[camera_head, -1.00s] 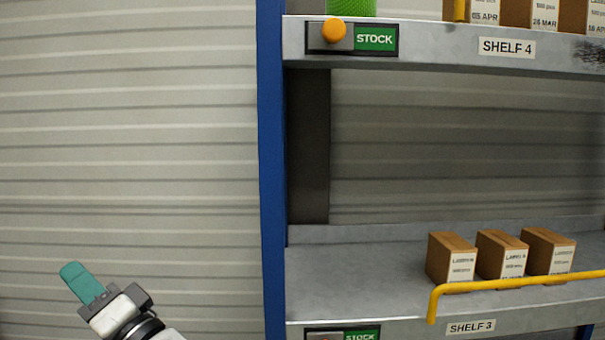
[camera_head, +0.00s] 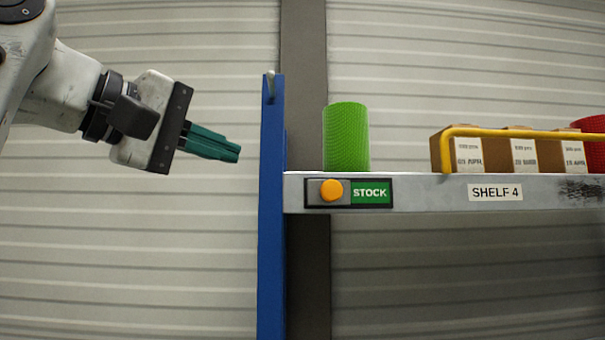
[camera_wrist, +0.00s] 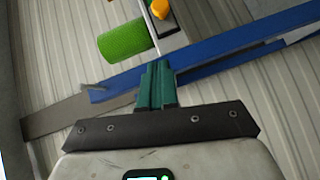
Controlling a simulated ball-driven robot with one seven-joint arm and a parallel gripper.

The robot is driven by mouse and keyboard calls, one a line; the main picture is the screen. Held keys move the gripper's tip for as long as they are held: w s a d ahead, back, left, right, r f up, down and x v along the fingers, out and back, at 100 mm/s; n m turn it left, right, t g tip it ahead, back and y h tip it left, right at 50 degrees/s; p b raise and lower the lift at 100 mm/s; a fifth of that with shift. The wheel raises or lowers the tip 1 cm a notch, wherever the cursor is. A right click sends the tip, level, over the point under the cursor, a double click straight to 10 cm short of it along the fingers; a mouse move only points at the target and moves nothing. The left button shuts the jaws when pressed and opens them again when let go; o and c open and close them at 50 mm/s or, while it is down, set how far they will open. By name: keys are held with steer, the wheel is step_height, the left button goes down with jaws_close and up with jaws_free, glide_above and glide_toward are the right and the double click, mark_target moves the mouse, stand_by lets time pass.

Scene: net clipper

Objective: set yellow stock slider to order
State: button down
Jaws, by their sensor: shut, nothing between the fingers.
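The yellow-orange slider knob (camera_head: 331,190) sits at the left end of its dark plate on the front edge of shelf 4. The green STOCK label (camera_head: 370,192) shows to its right. In the wrist view the knob (camera_wrist: 158,8) is at the top, partly cut off by the frame edge. My gripper (camera_head: 238,153) has teal fingers that are shut and empty. It is left of the blue post, higher than the knob and apart from it. The fingers (camera_wrist: 157,66) also show in the wrist view, pointing toward the blue post and the knob.
A blue upright post (camera_head: 271,220) stands between my gripper and the slider. A green mesh roll (camera_head: 346,138) stands on shelf 4 above the slider. Several brown boxes (camera_head: 510,136) stand behind a yellow rail (camera_head: 500,132) to the right.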

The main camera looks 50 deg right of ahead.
steer(key=shift+a, duration=0.1)
stand_by(0.3)
steer(key=p, duration=0.2)
glide_toward(321, 188)
steer(key=w+d, duration=0.3)
steer(key=shift+s+d+f+p, duration=0.15)
steer(key=shift+s+d+p, duration=0.2)
steer(key=shift+s+d, duration=0.5)
steer(key=shift+s+d+f+p, duration=0.2)
steer(key=shift+s+d+p, duration=0.15)
steer(key=shift+s+d, duration=0.45)
